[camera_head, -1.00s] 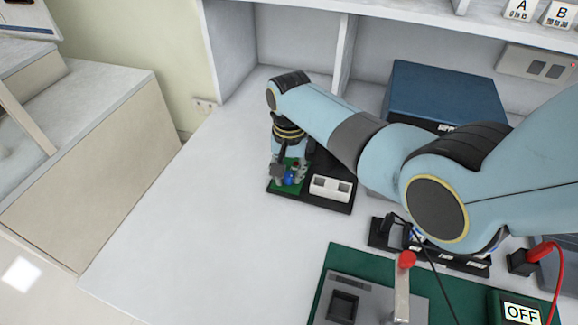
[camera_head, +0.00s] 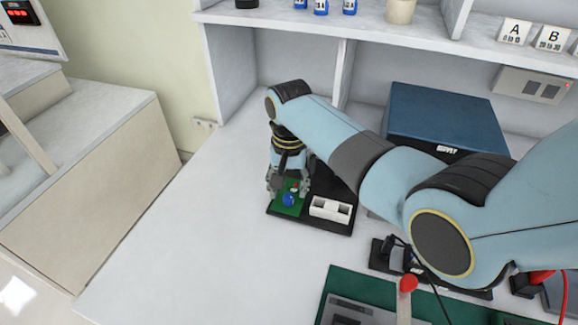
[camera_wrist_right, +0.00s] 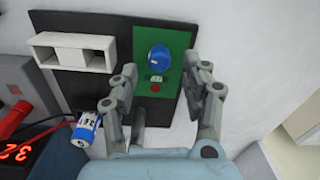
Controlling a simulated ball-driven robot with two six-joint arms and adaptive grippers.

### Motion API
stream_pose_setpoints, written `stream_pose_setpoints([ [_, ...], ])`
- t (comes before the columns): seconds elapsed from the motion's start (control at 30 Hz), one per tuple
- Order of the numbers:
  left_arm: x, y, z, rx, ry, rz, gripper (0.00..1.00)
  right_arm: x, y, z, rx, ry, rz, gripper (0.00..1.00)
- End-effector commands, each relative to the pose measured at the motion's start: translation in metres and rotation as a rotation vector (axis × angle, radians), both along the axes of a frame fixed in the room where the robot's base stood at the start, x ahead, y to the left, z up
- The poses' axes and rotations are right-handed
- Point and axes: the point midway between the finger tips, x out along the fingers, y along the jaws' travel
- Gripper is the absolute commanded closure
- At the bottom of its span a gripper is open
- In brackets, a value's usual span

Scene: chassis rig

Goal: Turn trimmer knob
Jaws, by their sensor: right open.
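The trimmer knob is likely the blue round knob (camera_head: 289,200) on the small green board (camera_head: 290,209), which is fixed to a black base plate (camera_head: 338,226). In the right wrist view the blue knob (camera_wrist_right: 159,57) sits on the green board (camera_wrist_right: 180,41), beyond my fingertips and between their lines. My right gripper (camera_head: 288,190) is open above the board, its fingers apart and empty; it also shows in the right wrist view (camera_wrist_right: 165,88). A small pale part and a red part lie below the knob there. My left gripper is not in view.
A white two-slot block (camera_head: 331,208) sits beside the green board on the black plate. A blue box (camera_head: 445,115) stands behind my right arm. A red-topped lever (camera_head: 408,284) stands on a green mat in front. The table to the left is clear.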

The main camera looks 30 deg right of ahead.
Motion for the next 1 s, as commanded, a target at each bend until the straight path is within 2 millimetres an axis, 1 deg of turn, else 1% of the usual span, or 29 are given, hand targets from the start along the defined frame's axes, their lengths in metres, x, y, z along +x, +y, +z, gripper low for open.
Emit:
stream_pose_setpoints([
  [0.03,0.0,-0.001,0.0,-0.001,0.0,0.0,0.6,0.001,0.0,0.011,0.0,-0.004,0.0,0.52],
  [0.2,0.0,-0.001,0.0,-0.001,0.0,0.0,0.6,0.001,0.0,0.051,0.0,-0.004,0.0,0.52],
  [0.3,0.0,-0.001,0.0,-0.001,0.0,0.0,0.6,0.0,0.0,0.069,0.0,-0.003,0.0,0.52],
  [0.4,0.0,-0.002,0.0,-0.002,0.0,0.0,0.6,0.0,-0.001,0.082,0.0,0.0,0.0,0.52],
  [0.57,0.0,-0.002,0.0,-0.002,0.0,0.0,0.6,-0.001,-0.001,0.09,0.0,0.001,0.0,0.52],
  [1.0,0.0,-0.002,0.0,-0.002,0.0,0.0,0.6,-0.001,-0.001,0.091,0.0,0.001,0.0,0.52],
])
